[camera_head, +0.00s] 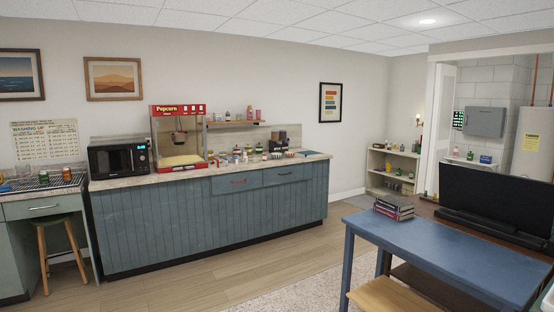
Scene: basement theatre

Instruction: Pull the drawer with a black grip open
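A blue-grey counter (150,225) with vertical panelling stands along the back wall. Another shut drawer (20,211), under the worktop at the far left, has a light metallic grip (43,208). Neither of my grippers is in view.
A blue table (440,248) with stacked books (394,208) stands at the right front, with a wooden seat (390,296) beside it. A stool (58,245) stands at the left. Wood floor (230,285) before the counter is clear. A popcorn machine (179,150) and microwave (118,158) stand on the counter.

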